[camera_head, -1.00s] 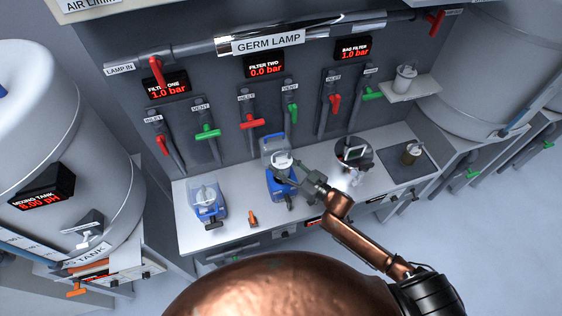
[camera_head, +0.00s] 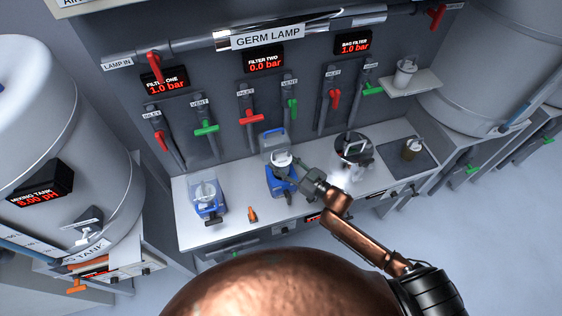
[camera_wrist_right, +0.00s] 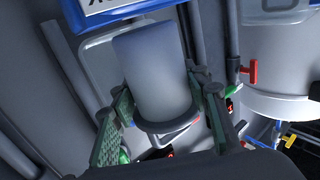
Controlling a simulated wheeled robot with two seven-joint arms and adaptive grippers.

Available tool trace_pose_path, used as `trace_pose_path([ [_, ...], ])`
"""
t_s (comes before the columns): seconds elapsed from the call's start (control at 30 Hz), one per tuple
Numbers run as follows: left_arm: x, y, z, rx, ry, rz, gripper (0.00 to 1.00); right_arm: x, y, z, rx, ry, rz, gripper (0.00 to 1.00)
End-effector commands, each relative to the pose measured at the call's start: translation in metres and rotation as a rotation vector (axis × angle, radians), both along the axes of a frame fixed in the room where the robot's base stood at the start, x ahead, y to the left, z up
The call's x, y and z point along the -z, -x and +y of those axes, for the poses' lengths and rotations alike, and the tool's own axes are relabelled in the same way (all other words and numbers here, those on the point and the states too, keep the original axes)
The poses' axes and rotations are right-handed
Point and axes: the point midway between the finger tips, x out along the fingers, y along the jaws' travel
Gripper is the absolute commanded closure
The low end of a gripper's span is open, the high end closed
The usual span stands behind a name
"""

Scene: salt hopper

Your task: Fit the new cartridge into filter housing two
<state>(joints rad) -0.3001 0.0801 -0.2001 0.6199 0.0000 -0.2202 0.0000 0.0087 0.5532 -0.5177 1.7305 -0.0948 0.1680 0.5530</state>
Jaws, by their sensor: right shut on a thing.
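The new cartridge (camera_head: 282,158), a white cylinder, is at filter housing two (camera_head: 281,186), a blue body under the FILTER TWO display, with its clear lid (camera_head: 272,145) raised behind. My right gripper (camera_head: 297,172) reaches in from the right and is shut on the cartridge. In the right wrist view the cartridge (camera_wrist_right: 155,60) stands between the green-padded fingers (camera_wrist_right: 162,100). The cartridge overlaps the housing in the head view; I cannot tell whether its lower end is inside. My left gripper is not in view.
Filter housing one (camera_head: 208,198) stands to the left, with an orange-handled item (camera_head: 252,214) between. The round bag filter housing (camera_head: 354,150) is to the right. A white vessel (camera_head: 405,72) sits on a wall shelf. FILTER TWO reads 0.0 bar.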

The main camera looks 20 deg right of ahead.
Motion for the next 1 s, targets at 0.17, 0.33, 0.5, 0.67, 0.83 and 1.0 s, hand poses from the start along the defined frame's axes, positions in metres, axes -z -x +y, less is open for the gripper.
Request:
trace_pose_path([
  [0.17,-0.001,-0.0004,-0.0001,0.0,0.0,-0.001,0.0,-0.0008,0.0,0.0002,-0.001,-0.001,-0.002,0.88],
  [0.33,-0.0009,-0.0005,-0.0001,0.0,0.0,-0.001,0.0,-0.0007,0.0,0.0002,0.0,-0.001,-0.002,0.88],
  [0.5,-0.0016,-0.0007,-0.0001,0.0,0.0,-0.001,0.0,-0.001,0.0,0.0001,0.0,-0.001,-0.002,0.88],
  [0.67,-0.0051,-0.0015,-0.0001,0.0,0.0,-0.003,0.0,-0.0019,-0.0001,0.0002,0.0,-0.002,-0.001,0.88],
  [0.83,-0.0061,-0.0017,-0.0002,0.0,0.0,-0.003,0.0,-0.0011,-0.0002,0.0001,0.0,-0.002,-0.001,0.88],
  [1.0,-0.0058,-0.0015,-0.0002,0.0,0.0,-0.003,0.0,-0.0008,-0.0002,0.0001,0.0,-0.002,-0.001,0.88],
])
